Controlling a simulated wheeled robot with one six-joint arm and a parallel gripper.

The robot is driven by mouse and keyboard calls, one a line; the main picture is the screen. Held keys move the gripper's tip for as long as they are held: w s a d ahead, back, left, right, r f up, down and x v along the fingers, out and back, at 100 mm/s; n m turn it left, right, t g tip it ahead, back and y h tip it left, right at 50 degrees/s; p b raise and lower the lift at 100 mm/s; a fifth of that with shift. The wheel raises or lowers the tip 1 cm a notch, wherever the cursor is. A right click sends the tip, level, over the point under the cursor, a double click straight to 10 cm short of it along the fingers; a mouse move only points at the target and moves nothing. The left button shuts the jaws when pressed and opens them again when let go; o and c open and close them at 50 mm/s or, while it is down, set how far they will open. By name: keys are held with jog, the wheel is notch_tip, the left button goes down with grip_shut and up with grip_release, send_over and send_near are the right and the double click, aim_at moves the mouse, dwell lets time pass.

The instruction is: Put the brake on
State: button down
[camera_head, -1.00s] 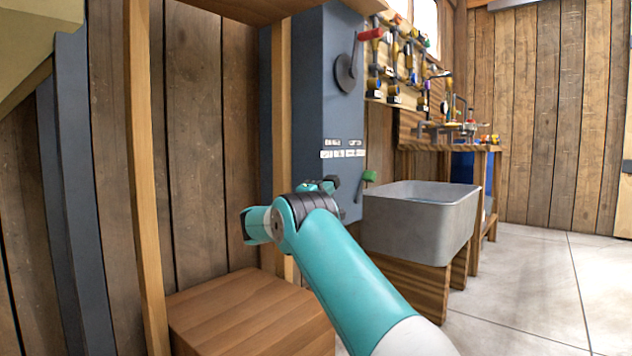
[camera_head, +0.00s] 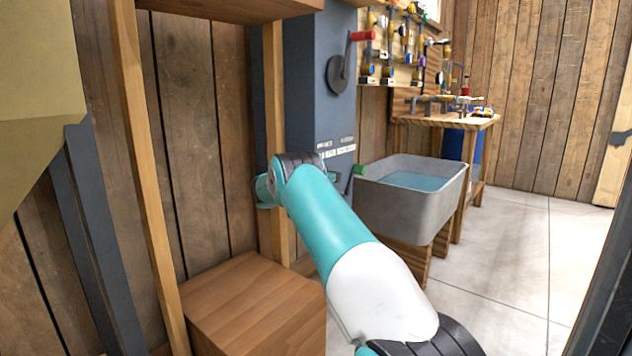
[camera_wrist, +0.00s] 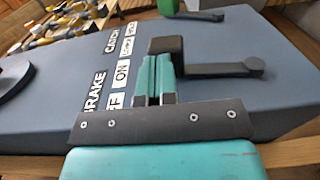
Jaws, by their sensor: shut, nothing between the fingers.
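A blue-grey cabinet (camera_head: 318,95) stands against the wood wall; its face also fills the wrist view (camera_wrist: 225,110). White labels (camera_wrist: 122,72) on it read BRAKE, ON and CATCH, among others partly hidden. A dark lever (camera_wrist: 215,68) with a black block grip (camera_wrist: 166,45) lies by the labels. A second lever with a green handle (camera_head: 360,170) is beyond it. My gripper (camera_wrist: 155,62) is shut and empty, its tips right at the black grip. I cannot tell whether they touch.
A crank with a red handle (camera_head: 362,36) is higher on the cabinet. A grey basin of water (camera_head: 440,205) stands to the right, before a workbench (camera_head: 440,121). A wooden box (camera_head: 250,305) and post (camera_head: 150,190) are close in front. The floor at right is clear.

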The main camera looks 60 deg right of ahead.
jog(key=shift+d+r+p, duration=0.15)
jog(key=shift+d+p, duration=0.6)
jog(key=shift+d, duration=0.05)
jog(key=shift+d, duration=0.1)
jog(key=shift+r, duration=0.1)
jog(key=a+r+p, duration=0.4)
jog(key=a+r, duration=0.2)
jog(key=a, duration=0.6)
jog(key=shift+w+r+p, duration=0.35)
jog(key=shift+w+r, duration=0.05)
jog(key=shift+w, duration=0.05)
